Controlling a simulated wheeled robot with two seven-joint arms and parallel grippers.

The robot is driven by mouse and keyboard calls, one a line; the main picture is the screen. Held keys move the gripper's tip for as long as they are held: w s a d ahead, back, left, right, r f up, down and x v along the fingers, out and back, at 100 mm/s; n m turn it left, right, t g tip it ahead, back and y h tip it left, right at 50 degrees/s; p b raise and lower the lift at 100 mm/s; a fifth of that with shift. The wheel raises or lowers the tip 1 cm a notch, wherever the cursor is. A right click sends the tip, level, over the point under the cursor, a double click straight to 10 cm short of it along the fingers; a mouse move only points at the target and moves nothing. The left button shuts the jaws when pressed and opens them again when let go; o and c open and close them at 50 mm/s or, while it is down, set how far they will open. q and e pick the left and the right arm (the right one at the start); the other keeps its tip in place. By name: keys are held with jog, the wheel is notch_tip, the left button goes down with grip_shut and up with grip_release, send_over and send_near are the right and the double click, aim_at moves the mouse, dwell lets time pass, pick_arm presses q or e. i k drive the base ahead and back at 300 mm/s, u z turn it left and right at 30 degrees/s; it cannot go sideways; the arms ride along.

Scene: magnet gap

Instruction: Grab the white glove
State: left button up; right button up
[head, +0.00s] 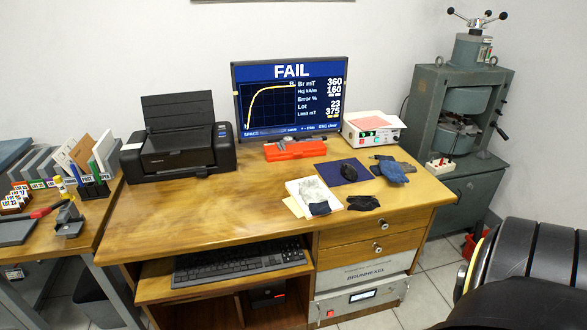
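A whitish-grey glove (313,190) with a dark end lies on a white sheet or pad (296,207) near the front right of the wooden desk. A black glove (363,202) lies just right of the pad. A blue glove (393,172) lies farther back to the right, with something dark grey beside it. Neither of my grippers shows in the head view. Only thick black links, seemingly my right arm, fill the lower right corner.
A computer mouse (349,170) sits on a dark blue mat (329,175) behind the gloves. A monitor (291,98), printer (178,147), orange case (295,150) and instrument box (372,131) stand at the back. The desk's left front (190,215) is clear. A green machine (458,110) stands right.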

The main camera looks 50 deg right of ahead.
aim_at(311, 193)
jog(key=z, duration=0.75)
jog(key=i, duration=1)
jog(key=z, duration=1.05)
jog(key=i, duration=0.25)
jog(key=u, duration=0.05)
